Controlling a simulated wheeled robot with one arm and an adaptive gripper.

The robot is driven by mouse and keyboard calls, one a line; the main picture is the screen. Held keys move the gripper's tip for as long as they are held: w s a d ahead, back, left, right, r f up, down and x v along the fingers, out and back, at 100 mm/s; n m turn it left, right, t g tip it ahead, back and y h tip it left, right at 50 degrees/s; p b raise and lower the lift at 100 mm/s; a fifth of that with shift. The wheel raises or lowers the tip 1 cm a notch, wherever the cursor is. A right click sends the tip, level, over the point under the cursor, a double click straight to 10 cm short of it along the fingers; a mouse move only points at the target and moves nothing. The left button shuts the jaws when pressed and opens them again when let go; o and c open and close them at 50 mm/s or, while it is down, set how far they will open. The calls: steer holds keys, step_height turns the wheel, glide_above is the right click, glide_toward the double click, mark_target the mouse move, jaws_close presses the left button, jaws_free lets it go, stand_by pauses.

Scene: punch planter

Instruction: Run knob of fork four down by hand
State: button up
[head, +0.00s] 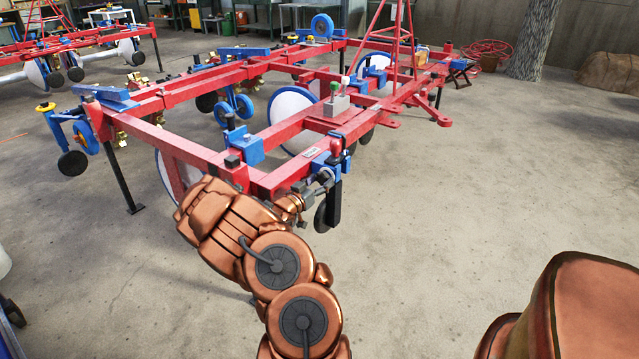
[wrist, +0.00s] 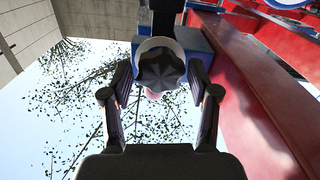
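In the wrist view a dark, lobed knob (wrist: 163,70) with a pale collar around it sits under a blue bracket (wrist: 195,45). My gripper (wrist: 160,76) has its two fingers apart, one on each side of the knob, with a visible gap on both sides. In the head view my gripper (head: 323,180) is at the near corner of the red planter frame (head: 285,180), beside a blue and black fork assembly (head: 335,195). The knob cannot be made out there. A small pink patch shows just below the knob in the wrist view; I cannot tell what it is.
A red beam (wrist: 255,90) runs close along the right of my gripper in the wrist view. Coulter discs (head: 290,118) and blue brackets (head: 243,147) hang along the frame. The concrete floor (head: 450,230) to the right is clear.

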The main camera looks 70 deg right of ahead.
steer(key=c, duration=0.8)
steer(key=shift+r, duration=0.15)
steer(key=shift+d+r+p, duration=0.15)
steer(key=shift+r+p, duration=0.1)
steer(key=shift+p, duration=0.1)
steer(key=shift+r+m, duration=0.1)
steer(key=shift+m, duration=0.3)
steer(key=shift+f+p, duration=0.2)
steer(key=shift+p, duration=0.2)
steer(key=shift+f+m, duration=0.3)
steer(key=shift+m, duration=0.3)
steer(key=shift+a+f+m, duration=0.2)
steer(key=shift+m, duration=0.5)
